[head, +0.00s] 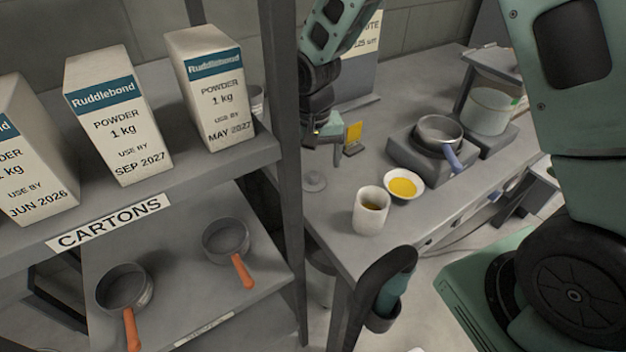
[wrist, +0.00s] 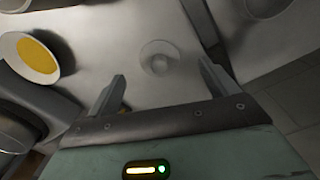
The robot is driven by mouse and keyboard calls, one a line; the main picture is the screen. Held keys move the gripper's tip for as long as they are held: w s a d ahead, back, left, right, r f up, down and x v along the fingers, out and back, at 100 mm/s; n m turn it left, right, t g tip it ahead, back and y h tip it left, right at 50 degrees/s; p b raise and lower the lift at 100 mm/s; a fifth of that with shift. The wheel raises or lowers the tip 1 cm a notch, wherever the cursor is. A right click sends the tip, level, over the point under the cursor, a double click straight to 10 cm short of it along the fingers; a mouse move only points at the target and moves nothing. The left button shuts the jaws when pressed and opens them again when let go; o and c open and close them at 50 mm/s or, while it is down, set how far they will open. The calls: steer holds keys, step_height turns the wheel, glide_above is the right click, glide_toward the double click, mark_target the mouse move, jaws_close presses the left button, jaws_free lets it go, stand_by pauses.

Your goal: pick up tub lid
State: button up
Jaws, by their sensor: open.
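A white cup (head: 370,222) and a bowl of yellow powder (head: 404,187) stand right of the lid. A pan (head: 439,131) sits on a grey block farther right, near a translucent tub (head: 490,112). A shelf post (head: 284,120) rises close on the left.

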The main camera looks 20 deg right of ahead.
mark_target(313, 174)
steer(key=shift+w+d+f+p, duration=0.1)
steer(key=shift+w+f+p, duration=0.1)
steer(key=shift+f, duration=1.15)
steer(key=shift+w+d+f+p, duration=0.1)
steer(key=shift+w+f+p, duration=0.1)
steer(key=shift+f, duration=1.1)
steer(key=c, duration=1.1)
